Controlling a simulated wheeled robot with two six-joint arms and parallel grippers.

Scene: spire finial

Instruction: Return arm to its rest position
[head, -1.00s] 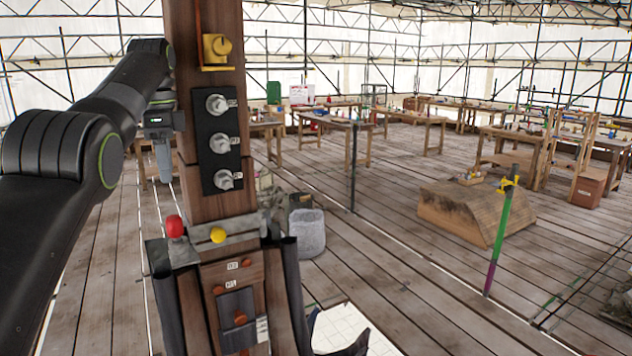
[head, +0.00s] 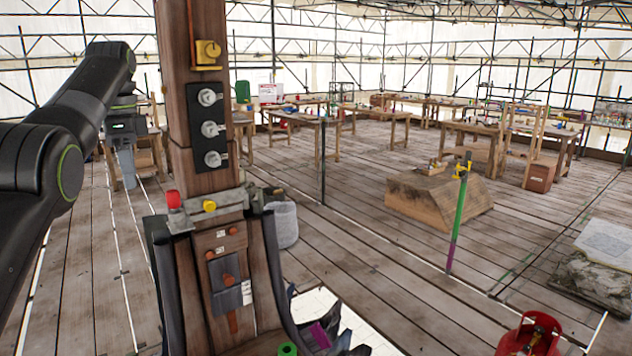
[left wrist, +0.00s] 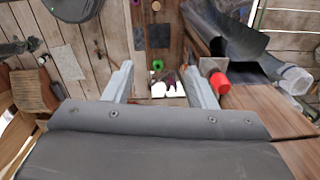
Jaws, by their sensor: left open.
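My left arm (head: 45,160) comes in from the left edge of the head view, bends at a raised joint and drops to my left gripper. The left gripper (head: 127,180) hangs pointing down, left of the wooden post (head: 178,100) and apart from it in the picture. In the left wrist view its two pale fingers (left wrist: 160,88) stand wide apart with nothing between them. Beyond them I see the post's fittings, dark sheeting and a red knob (left wrist: 220,82). My right gripper is not in view.
The post carries a black plate with several bolts (head: 209,128), a yellow fitting (head: 207,52) and a red knob (head: 174,199). A wooden block (head: 435,200), a green and purple pole (head: 457,222) and a red gas cylinder (head: 530,338) stand right. Open plank floor lies between.

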